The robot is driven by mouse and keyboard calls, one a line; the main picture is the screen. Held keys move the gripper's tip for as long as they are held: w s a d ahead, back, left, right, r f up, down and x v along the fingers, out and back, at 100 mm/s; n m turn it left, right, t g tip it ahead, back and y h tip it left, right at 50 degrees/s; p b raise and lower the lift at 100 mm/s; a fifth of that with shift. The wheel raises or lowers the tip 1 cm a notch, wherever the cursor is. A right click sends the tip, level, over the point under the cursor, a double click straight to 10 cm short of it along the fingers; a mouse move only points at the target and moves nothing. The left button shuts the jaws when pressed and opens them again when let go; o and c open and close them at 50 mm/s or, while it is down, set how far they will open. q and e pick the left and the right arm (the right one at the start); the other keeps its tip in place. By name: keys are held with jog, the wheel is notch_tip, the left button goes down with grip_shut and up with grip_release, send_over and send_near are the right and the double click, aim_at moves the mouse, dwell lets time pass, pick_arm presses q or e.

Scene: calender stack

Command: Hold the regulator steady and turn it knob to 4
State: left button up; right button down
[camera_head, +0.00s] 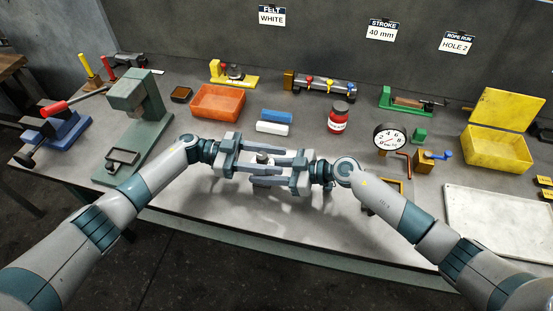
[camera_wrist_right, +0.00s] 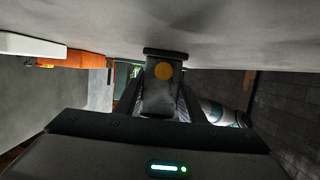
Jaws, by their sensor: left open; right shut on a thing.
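A small dark regulator with a pale top (camera_head: 264,158) stands at the front middle of the bench, mostly hidden between my two grippers. In the right wrist view its grey body (camera_wrist_right: 160,98) shows an orange round mark and lies between my right fingers (camera_wrist_right: 158,105). My right gripper (camera_head: 272,170) is shut on this body from the right. My left gripper (camera_head: 256,158) reaches in from the left, open, with its fingers around or beside the regulator; I cannot tell whether they touch it. The knob's numbers and setting are not readable.
A dial gauge (camera_head: 390,138) and a brass block with a blue handle (camera_head: 428,160) stand right of my right gripper. A green press (camera_head: 148,125) stands left.

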pick_arm(q)
jog(key=shift+s+d, duration=0.15)
jog(key=shift+d, duration=0.45)
jog(key=c, duration=1.1)
jog(key=shift+o, duration=0.2)
jog(key=shift+g, duration=0.3)
jog(key=shift+s+a+f+m+g+y, duration=0.1)
jog(key=shift+s+m+g+y, duration=0.15)
jog(key=shift+m+g+y, duration=0.5)
jog(key=shift+s+a+r+m+g+y, duration=0.1)
jog(key=shift+s+m+g+y, duration=0.2)
jog(key=shift+m+g, duration=0.8)
jog(key=shift+s+a+f+m+g+y, duration=0.15)
jog(key=shift+m+g+y, duration=0.4)
jog(key=shift+g, duration=0.7)
